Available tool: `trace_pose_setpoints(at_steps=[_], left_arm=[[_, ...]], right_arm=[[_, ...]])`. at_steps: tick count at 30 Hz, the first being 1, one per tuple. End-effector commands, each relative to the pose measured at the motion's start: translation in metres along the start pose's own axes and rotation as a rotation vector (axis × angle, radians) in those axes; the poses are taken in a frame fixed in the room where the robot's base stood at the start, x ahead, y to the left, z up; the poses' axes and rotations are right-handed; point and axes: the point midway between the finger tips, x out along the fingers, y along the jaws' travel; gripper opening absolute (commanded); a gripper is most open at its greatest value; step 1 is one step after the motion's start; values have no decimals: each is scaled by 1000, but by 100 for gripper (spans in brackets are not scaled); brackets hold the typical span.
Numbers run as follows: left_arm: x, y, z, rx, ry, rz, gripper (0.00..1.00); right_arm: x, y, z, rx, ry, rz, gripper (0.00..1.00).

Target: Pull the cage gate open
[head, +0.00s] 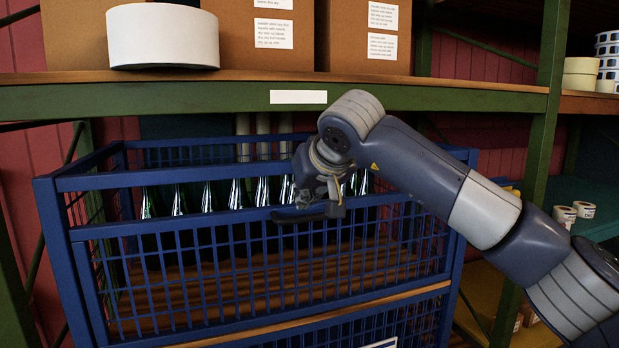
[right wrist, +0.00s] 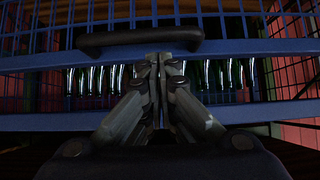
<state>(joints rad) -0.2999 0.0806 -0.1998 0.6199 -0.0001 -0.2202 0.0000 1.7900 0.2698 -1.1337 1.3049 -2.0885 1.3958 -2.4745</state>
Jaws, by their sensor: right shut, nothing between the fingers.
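The blue cage gate (head: 200,230) is the mesh front panel of a blue wire cage. A dark handle (head: 290,215) sits on its top rail and also shows in the right wrist view (right wrist: 97,42). The gate stands upright across the cage front; whether it is slightly ajar, I cannot tell. My right gripper (head: 333,205) is at the right part of the handle, its closed fingers pointing at it in the right wrist view (right wrist: 157,60). Nothing is between the fingers. Whether they touch the handle is unclear. My left gripper is not in view.
Dark bottles (head: 207,196) with shiny necks stand in a row inside the cage. A green-edged shelf (head: 400,97) runs above, carrying cardboard boxes (head: 345,50) and a white roll (head: 163,38). A green rack post (head: 545,110) stands to the right.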

Motion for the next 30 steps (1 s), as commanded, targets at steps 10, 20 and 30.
trace_pose_setpoints(at_steps=[10, 20, 30], left_arm=[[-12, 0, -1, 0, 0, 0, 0], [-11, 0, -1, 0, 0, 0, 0], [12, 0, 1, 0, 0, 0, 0]], right_arm=[[31, -1, 0, -1, 0, -2, 0], [32, -1, 1, 0, 1, -2, 0], [27, 0, 11, 0, 39, 0, 0]])
